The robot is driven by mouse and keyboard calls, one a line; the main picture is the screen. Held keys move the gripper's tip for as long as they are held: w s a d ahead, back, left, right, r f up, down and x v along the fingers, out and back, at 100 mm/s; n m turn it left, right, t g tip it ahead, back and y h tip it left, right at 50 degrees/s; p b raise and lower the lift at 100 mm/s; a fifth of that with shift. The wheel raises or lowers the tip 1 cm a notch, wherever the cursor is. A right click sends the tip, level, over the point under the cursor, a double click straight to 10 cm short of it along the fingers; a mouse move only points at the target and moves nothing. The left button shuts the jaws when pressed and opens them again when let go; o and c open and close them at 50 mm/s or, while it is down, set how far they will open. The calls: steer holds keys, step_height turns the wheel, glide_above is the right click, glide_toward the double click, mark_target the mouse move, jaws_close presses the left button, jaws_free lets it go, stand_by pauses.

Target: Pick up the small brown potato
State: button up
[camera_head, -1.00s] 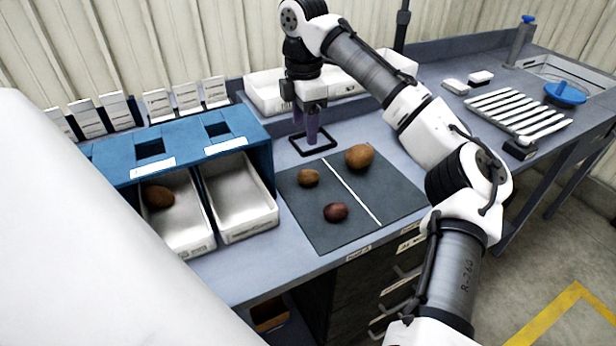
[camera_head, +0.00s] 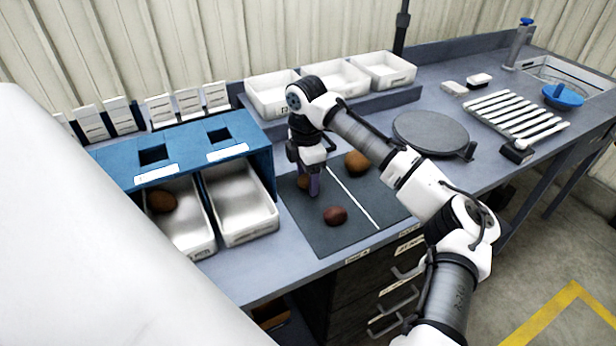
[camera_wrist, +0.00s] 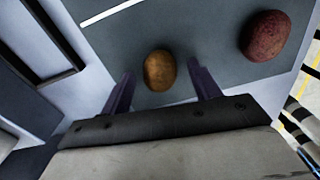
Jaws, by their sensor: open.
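The small brown potato (camera_wrist: 159,70) lies on the dark mat (camera_wrist: 205,50), between and just beyond my gripper's fingertips in the wrist view. In the head view the small brown potato (camera_head: 302,182) is partly hidden behind my gripper (camera_head: 314,192). My gripper also shows in the wrist view (camera_wrist: 162,80), with its two purple fingers apart and nothing held. A reddish potato (camera_head: 335,215) lies nearer the mat's front, and it also shows to the right in the wrist view (camera_wrist: 265,36). A larger brown potato (camera_head: 357,162) lies across the white line.
A blue rack (camera_head: 190,150) with white bins stands left of the mat; one bin holds a brown potato (camera_head: 161,201). White trays (camera_head: 335,78) stand behind. A round dark plate (camera_head: 431,133) and a ribbed white rack (camera_head: 513,112) are to the right.

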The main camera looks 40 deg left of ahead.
steer(key=shift+f, duration=0.25)
steer(key=c, duration=1.1)
steer(key=shift+o, duration=0.2)
